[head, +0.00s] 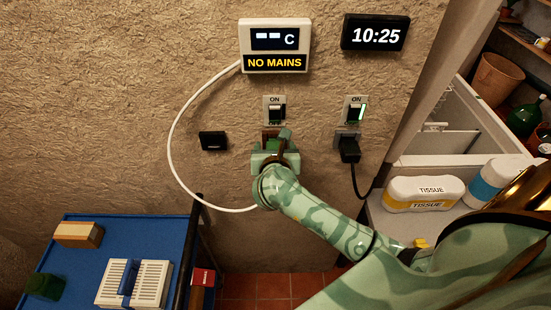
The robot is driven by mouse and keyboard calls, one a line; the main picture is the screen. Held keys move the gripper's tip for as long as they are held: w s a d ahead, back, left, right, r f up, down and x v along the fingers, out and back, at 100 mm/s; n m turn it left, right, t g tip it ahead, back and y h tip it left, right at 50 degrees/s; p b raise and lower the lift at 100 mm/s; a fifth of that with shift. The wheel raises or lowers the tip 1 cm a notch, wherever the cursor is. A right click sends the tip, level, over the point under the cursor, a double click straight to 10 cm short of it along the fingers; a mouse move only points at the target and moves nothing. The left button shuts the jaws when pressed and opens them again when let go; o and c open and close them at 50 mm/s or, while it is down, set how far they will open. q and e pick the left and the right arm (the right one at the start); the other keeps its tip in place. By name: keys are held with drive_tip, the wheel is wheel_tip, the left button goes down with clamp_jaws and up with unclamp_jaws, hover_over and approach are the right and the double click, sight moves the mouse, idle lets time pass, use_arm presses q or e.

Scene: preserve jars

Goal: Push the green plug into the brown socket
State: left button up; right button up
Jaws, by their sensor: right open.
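The brown socket (267,134) is on the wall below the left switch, mostly covered by my right gripper. My right gripper (273,152) is in front of it, with its jaws open around the green plug (272,145). Only a small part of the plug shows between the fingers. The plug is at or very close to the socket; I cannot tell how deep it sits. A white cable (169,140) loops from the display down to behind my right wrist. My left gripper is out of view.
A display (275,45) reads "NO MAINS". A black plug (349,149) and a black socket (213,141) flank my gripper. A blue table (120,236) stands lower left.

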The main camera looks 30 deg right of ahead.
drive_tip(key=v, duration=1.5)
drive_tip(key=shift+s, duration=0.15)
drive_tip(key=shift+a, duration=0.1)
